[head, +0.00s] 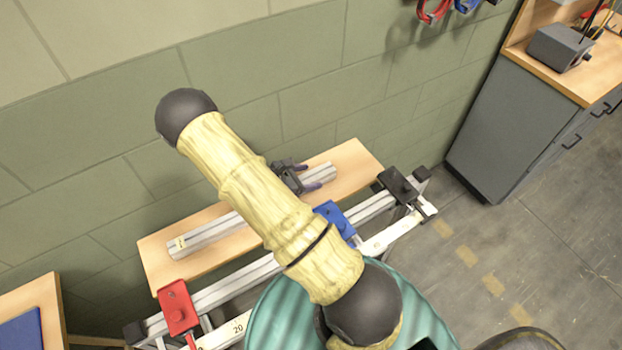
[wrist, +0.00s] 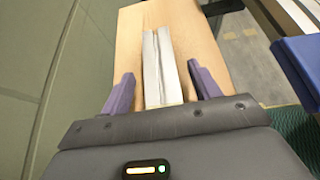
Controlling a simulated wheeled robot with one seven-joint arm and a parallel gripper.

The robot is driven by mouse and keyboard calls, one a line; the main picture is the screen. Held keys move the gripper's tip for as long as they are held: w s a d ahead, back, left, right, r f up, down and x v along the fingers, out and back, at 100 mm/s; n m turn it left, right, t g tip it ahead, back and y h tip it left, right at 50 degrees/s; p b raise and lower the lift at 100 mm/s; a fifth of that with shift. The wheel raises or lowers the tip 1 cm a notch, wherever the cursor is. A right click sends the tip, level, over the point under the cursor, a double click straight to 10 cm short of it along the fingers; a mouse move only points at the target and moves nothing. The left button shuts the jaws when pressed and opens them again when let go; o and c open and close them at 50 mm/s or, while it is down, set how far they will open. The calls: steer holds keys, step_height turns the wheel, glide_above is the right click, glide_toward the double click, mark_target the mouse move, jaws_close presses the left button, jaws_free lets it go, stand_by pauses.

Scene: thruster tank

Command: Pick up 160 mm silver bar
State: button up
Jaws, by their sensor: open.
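A silver bar (head: 323,172) lies along a light wooden shelf (head: 355,158) by the wall. A silver length with a small pale label (head: 200,236) lies in line with it on the left. My arm hides the stretch between, so I cannot tell whether they are one bar. In the wrist view, the grooved silver bar (wrist: 160,60) lies between the two purple fingers, with a gap on each side. My gripper (head: 310,178) is open and straddles the bar near its right end. It also shows in the wrist view (wrist: 160,82). The bar's length is not readable.
A silver rail frame (head: 235,287) runs in front of the shelf, with a red block (head: 177,308), a blue block (head: 335,218) and a black block (head: 397,183) on it. A teal ribbed tank (head: 275,315) stands nearer. The wall is close behind the shelf.

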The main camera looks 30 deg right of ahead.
mark_target(306, 178)
stand_by(0.3)
steer(key=c, duration=1.2)
steer(key=shift+r, duration=0.1)
step_height(306, 178, up, 10)
